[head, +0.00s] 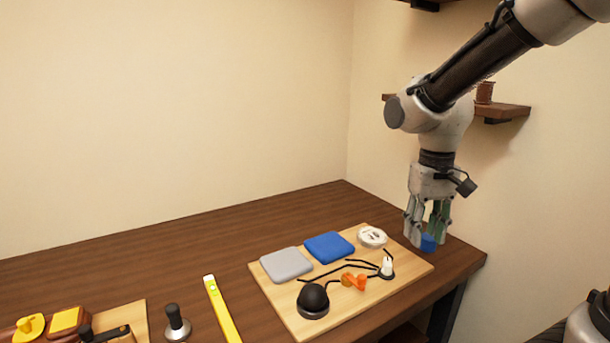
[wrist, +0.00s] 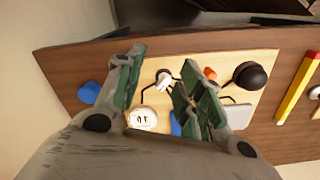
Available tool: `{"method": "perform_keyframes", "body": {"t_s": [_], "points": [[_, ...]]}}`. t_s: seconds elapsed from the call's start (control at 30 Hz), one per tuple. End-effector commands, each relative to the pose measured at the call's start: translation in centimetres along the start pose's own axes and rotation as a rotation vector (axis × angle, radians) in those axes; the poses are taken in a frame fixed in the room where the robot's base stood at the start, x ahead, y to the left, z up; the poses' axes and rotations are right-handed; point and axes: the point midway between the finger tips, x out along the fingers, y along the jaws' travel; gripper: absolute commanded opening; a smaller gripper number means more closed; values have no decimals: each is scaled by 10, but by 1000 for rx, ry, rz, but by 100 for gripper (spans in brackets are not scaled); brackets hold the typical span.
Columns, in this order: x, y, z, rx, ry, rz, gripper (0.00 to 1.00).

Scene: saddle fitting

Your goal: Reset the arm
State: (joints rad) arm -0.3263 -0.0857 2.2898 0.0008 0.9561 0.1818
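My gripper (head: 426,230) points down near the right end of the table, by the back right corner of the light wooden board. In the wrist view my gripper (wrist: 158,78) has its green-padded fingers spread, with nothing held between them. A small blue object (head: 428,243) is on the table by the fingertips in the head view, partly hidden. In the wrist view this blue object (wrist: 88,92) lies outside the fingers, to their left.
The board (head: 390,292) carries a grey pad (head: 286,265), a blue pad (head: 329,247), a white round tin (head: 372,237), a black dome (head: 313,298), an orange piece (head: 354,281) and a white-topped piece (head: 387,267). A yellow bar (head: 221,310) lies left. A shelf (head: 500,110) is behind my arm.

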Motion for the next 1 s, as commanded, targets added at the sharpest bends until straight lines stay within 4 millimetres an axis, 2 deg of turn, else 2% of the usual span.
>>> {"method": "perform_keyframes", "body": {"t_s": [0.3,0.43,0.63,1.0], "points": [[-41,60,103,3,204,-4,38],[-52,75,132,73,300,5,38],[-69,87,146,137,393,20,38],[-69,88,147,147,393,21,38]]}}
